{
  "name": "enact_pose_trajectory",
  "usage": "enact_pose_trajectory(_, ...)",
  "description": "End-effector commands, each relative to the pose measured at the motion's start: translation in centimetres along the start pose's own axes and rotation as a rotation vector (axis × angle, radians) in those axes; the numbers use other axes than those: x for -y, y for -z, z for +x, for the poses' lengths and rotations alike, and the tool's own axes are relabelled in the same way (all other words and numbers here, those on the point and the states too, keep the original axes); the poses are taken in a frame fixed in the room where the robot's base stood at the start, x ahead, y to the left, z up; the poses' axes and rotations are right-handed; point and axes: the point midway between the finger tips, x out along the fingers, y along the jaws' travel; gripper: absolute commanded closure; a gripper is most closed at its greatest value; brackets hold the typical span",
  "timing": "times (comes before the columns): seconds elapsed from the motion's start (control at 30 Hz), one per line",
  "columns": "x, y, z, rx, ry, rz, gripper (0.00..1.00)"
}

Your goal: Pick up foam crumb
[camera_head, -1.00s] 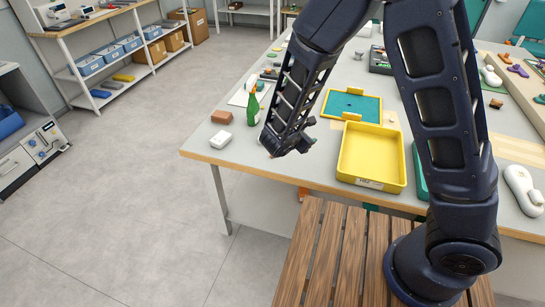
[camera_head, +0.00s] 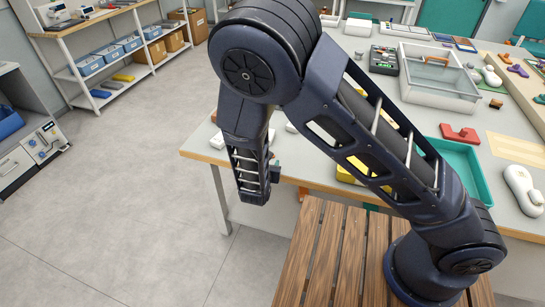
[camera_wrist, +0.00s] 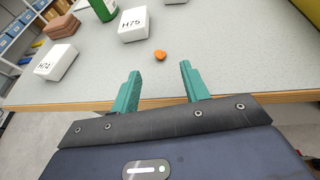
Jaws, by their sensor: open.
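A small orange foam crumb (camera_wrist: 160,55) lies on the grey tabletop near its front edge in the wrist view. It sits just in front of a white block marked H75. My gripper (camera_wrist: 157,78) is open, its two teal fingers apart and nothing between them. The crumb is beyond the fingertips, roughly centred on the gap. In the head view my arm hides the crumb, and the fingers barely show at the table's front edge.
White blocks marked H75 (camera_wrist: 133,24) and H74 (camera_wrist: 56,62) stand near the crumb. A brown block (camera_wrist: 62,26) and a green bottle (camera_wrist: 103,9) are behind. The wooden table edge (camera_wrist: 245,99) runs under the fingers. A teal tray (camera_head: 468,168) lies to the right.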

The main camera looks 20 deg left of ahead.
Motion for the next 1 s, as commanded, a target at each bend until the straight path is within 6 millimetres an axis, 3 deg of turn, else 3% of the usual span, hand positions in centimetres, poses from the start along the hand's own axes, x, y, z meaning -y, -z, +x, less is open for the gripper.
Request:
enact_pose_trajectory(0.37,0.0,0.0,3.1,0.000,0.001,0.000,0.55)
enact_pose_trajectory(0.6,0.0,-0.1,6.3,0.001,0.001,0.000,0.55)
enact_pose_trajectory(0.87,0.0,-0.1,6.9,-0.001,0.000,0.002,0.55)
enact_pose_trajectory(0.9,0.0,-0.1,6.9,-0.001,0.000,0.002,0.56)
enact_pose_trajectory(1.0,0.0,-0.1,6.9,-0.001,0.000,0.002,0.76)
